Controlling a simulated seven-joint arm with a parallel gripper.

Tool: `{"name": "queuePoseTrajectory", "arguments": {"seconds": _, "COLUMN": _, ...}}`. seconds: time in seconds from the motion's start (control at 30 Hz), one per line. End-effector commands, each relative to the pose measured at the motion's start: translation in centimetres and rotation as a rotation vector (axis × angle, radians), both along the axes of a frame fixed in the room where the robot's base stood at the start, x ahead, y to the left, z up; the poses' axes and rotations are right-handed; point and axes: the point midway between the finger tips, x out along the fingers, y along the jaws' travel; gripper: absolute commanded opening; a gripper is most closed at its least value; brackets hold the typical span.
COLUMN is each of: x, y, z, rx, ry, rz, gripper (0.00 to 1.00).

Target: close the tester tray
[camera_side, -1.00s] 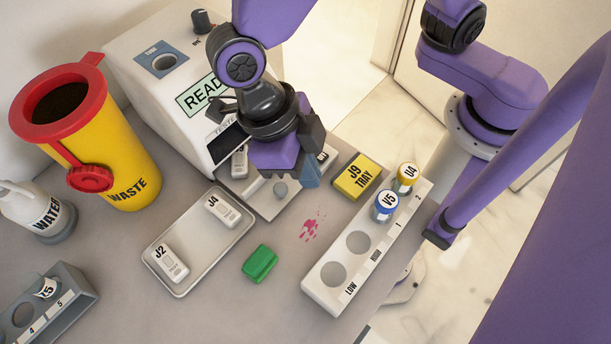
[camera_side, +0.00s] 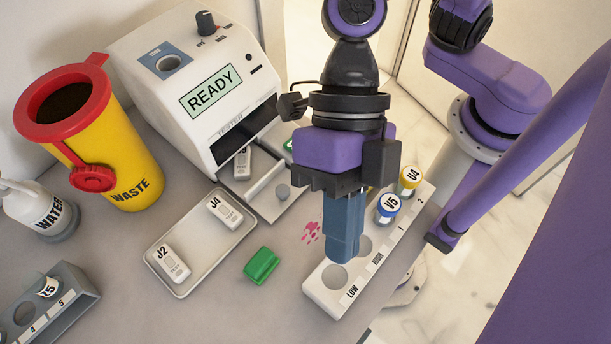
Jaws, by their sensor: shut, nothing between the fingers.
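The white tester (camera_side: 205,95) stands at the back with READY on its screen. Its tray (camera_side: 262,192) sticks out of the dark slot at the front, so it is open.
A shallow tray (camera_side: 180,288) holds cassettes J2 (camera_side: 172,264) and J4 (camera_side: 225,211). A green block (camera_side: 262,265) and a pink stain (camera_side: 312,232) lie nearby. Vials V5 (camera_side: 387,208) and U4 (camera_side: 409,180) stand in the rack. The yellow waste bin (camera_side: 130,165) stands left.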

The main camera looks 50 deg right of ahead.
Motion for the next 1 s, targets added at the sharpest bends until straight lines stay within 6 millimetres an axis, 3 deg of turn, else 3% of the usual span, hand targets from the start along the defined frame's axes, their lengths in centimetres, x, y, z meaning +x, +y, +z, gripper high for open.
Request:
{"name": "queuePoseTrajectory", "arguments": {"seconds": 0.1, "x": -0.6, "y": -0.5, "z": 0.5, "rx": 0.045, "ry": 0.054, "rz": -0.207, "gripper": 0.0}}
{"name": "queuePoseTrajectory", "arguments": {"seconds": 0.27, "x": 0.4, "y": -2.6, "z": 0.1, "rx": 0.046, "ry": 0.098, "rz": -0.513, "gripper": 0.0}}
{"name": "queuePoseTrajectory", "arguments": {"seconds": 0.53, "x": 3.8, "y": -10.1, "z": -3.0, "rx": -0.068, "ry": 0.065, "rz": -0.979, "gripper": 0.0}}
{"name": "queuePoseTrajectory", "arguments": {"seconds": 0.73, "x": 5.2, "y": -13.9, "z": -4.4, "rx": -0.136, "ry": 0.022, "rz": -1.138, "gripper": 0.0}}
{"name": "queuePoseTrajectory", "arguments": {"seconds": 1.0, "x": 5.6, "y": -13.9, "z": -5.3, "rx": -0.143, "ry": 0.012, "rz": -1.163, "gripper": 0.0}}
